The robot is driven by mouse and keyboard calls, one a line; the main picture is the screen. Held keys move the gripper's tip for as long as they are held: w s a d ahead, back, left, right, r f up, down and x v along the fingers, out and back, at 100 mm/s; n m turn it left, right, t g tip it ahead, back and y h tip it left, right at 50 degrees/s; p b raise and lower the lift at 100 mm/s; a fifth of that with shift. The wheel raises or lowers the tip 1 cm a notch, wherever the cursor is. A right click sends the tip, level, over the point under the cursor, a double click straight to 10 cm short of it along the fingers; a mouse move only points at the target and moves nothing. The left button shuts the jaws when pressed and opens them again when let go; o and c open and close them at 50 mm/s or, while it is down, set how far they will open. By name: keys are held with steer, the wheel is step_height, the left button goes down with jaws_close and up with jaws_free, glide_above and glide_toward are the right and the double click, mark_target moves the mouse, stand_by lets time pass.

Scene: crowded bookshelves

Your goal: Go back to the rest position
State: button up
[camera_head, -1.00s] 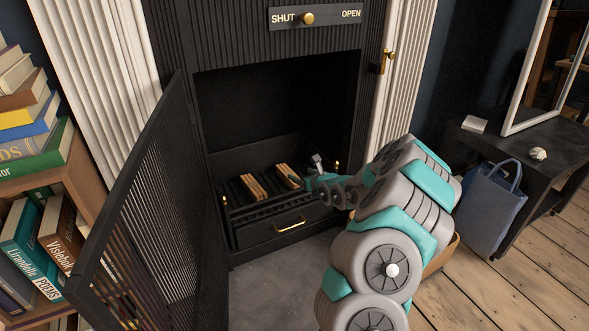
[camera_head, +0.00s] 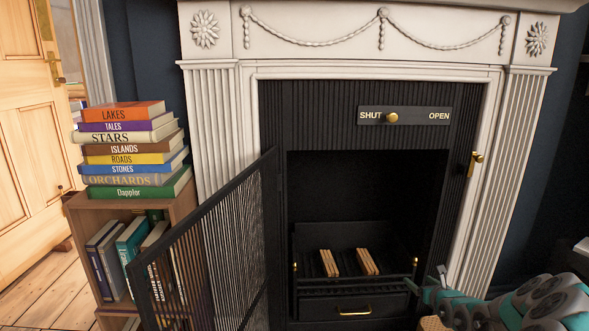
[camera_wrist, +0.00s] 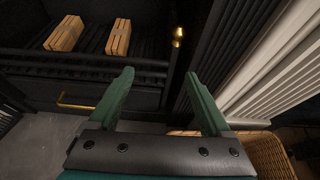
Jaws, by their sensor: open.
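My gripper (camera_wrist: 163,98) shows in the wrist view with its two green fingers apart and nothing between them. In the head view my gripper (camera_head: 428,285) is at the lower right, in front of the right side of the fireplace opening. Two bundles of wooden sticks lie on the black grate: a left bundle (camera_head: 328,263) and a right bundle (camera_head: 367,262). Both also show in the wrist view, the left bundle (camera_wrist: 64,34) and the right bundle (camera_wrist: 119,37), beyond the fingers and apart from them.
The mesh fire door (camera_head: 215,255) stands swung open to the left. A shelf (camera_head: 85,205) bears a stack of books (camera_head: 128,150). The damper knob (camera_head: 391,118) is by SHUT. A brass-handled drawer (camera_head: 355,303) is closed below the grate. A wicker basket (camera_wrist: 258,155) is close at right.

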steer(key=a+r+n+y+p, duration=0.3)
steer(key=a+r+n+y, duration=0.55)
steer(key=a+r, duration=1.05)
steer(key=s+a+r+n+g+y+p, duration=0.1)
steer(key=s+a+r+n+g+y, duration=0.15)
steer(key=s+a+r+n, duration=0.45)
steer(key=s+a+r+n+g+y+p, duration=0.15)
steer(key=s+a+r+n+g, duration=0.25)
steer(key=s+a+n, duration=0.55)
steer(key=s+a+f+n+g+h+p, duration=0.1)
steer(key=s+a+n+g+h, duration=0.2)
steer(key=s, duration=0.7)
steer(key=s+a+f+n+g+p, duration=0.15)
steer(key=s+a+g, duration=0.25)
steer(key=s, duration=0.5)
steer(key=s+d+f+n+g+h+p, duration=0.1)
steer(key=s+d+n+h, duration=0.5)
steer(key=s+d, duration=1.1)
steer(key=s+g+h+p, duration=0.1)
steer(key=h+p, duration=0.1)
steer(key=h, duration=0.2)
steer(key=shift+s+d+f, duration=0.15)
steer(key=shift+s+d, duration=0.05)
steer(key=shift+d, duration=0.15)
